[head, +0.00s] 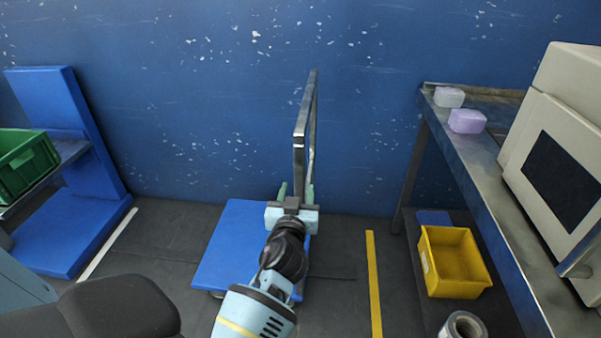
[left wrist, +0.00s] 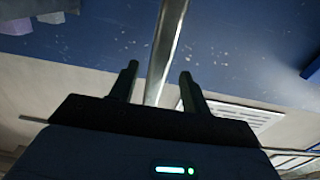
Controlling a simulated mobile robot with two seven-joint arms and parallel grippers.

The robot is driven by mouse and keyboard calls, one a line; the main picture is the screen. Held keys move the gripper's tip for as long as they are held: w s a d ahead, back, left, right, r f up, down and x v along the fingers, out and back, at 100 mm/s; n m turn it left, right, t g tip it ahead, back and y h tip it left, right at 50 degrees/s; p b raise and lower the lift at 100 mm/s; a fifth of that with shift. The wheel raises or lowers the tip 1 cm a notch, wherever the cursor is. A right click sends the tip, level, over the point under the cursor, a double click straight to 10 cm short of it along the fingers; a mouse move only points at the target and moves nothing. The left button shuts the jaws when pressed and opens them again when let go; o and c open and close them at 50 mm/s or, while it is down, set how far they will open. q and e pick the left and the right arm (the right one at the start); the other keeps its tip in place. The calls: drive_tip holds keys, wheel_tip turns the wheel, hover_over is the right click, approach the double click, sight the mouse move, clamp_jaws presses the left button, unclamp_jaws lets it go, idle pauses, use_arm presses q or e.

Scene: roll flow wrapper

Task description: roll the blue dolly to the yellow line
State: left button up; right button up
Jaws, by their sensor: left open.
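The blue dolly (head: 228,252) stands on the dark floor, its flat deck to the left of the yellow line (head: 374,290) with a strip of bare floor between them. Its upright metal handle (head: 306,110) rises on the deck's right side. My left gripper (head: 297,190) is open at the handle's lower part, one finger on each side of it. In the left wrist view, the metal handle (left wrist: 166,45) runs between the two spread fingers (left wrist: 158,88). My left arm hides part of the deck. My right gripper is out of view.
A white line (head: 106,244) lies on the floor at left, beside a blue stand and a green crate (head: 25,160). At right, a metal table (head: 480,185) holds two small blocks and a beige machine (head: 560,150). A yellow bin (head: 428,270) sits below, right of the yellow line.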

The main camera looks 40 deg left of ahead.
sight(300, 175)
use_arm(q)
drive_tip(key=shift+x, duration=3.55)
drive_tip(key=shift+a, duration=0.1)
clamp_jaws()
